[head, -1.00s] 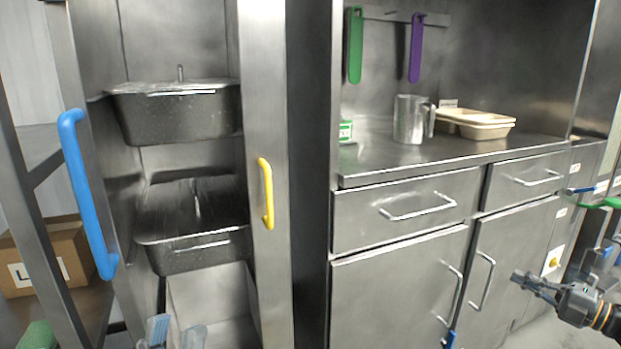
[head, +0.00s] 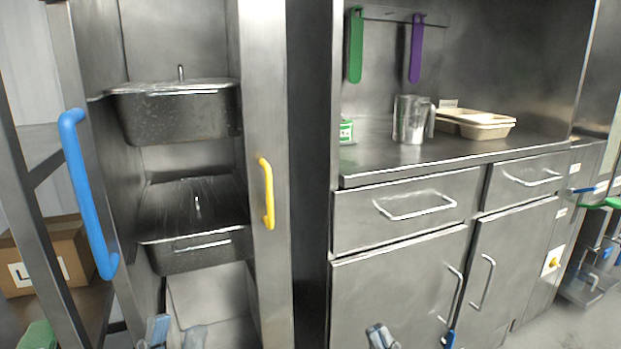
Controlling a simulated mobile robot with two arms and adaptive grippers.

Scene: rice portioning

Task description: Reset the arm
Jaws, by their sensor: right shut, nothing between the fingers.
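My right gripper (head: 381,337) shows at the bottom edge, right of centre, in front of the lower cabinet door. Its fingertips are together and hold nothing. The rest of both arms is out of the picture.
Two dark lidded pans (head: 180,112) sit on the rack, between a blue handle (head: 88,195) and a yellow handle (head: 267,194). The counter (head: 375,160) holds a metal jug (head: 408,120) and tan trays (head: 475,124). A cardboard box (head: 50,257) stands at left.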

